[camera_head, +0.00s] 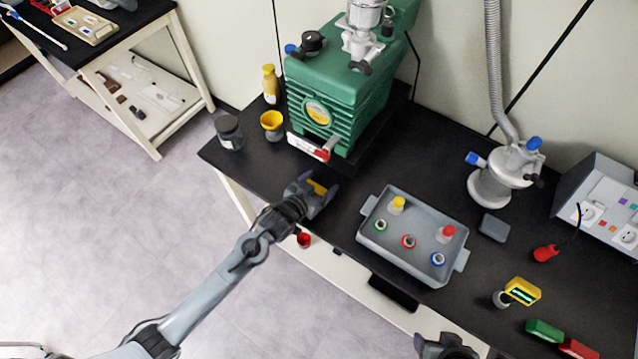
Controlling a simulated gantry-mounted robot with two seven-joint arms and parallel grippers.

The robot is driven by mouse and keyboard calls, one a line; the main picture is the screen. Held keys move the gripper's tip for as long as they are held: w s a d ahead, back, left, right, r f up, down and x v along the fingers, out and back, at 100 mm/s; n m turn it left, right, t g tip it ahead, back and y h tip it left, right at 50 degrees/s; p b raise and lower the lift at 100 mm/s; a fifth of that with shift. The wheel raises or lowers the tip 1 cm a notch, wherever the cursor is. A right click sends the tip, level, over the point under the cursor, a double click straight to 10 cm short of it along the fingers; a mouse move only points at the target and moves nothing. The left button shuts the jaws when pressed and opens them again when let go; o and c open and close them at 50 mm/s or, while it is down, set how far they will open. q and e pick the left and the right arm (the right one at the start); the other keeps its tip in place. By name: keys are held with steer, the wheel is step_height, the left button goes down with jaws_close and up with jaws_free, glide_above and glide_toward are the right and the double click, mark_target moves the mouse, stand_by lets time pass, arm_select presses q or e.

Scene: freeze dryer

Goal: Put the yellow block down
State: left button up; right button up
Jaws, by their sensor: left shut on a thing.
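My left gripper (318,195) is shut on the yellow block (317,187), near the front edge of the black bench, below the green machine. Only a small part of the block shows between the dark fingers. I cannot tell whether the block touches the bench top (347,180). My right gripper (446,346) shows only partly at the bottom edge, and its jaws cannot be made out.
A grey tray (402,266) with several coloured-ringed vials stands to the right. The green machine (337,100) stands behind, with a yellow-topped cup (272,121) and dark jar (229,132) at left. Green (544,331) and red (577,349) blocks lie at lower right.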

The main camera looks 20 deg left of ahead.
arm_select(q)
steer(key=shift+f, duration=0.15)
steer(key=o, duration=1)
steer(key=shift+s+a+r, duration=0.1)
steer(key=shift+s+r, duration=0.3)
steer(key=p+v, duration=0.2)
steer(key=v, duration=0.8)
steer(key=shift+s+a+r, duration=0.1)
steer(key=shift+s+a, duration=0.05)
steer(key=shift+s, duration=0.2)
steer(key=s+a+g+y, duration=0.1)
steer(key=s+g, duration=0.2)
steer(key=s, duration=0.3)
steer(key=s+a+g+y, duration=0.1)
steer(key=s+g, duration=0.2)
steer(key=s, duration=0.3)
steer(key=s+a+g+y, duration=0.1)
steer(key=s+g, duration=0.2)
steer(key=s, duration=0.3)
steer(key=shift+s+a+n+g, duration=0.3)
steer(key=shift+s+a+n, duration=0.05)
steer(key=shift+s+n, duration=0.05)
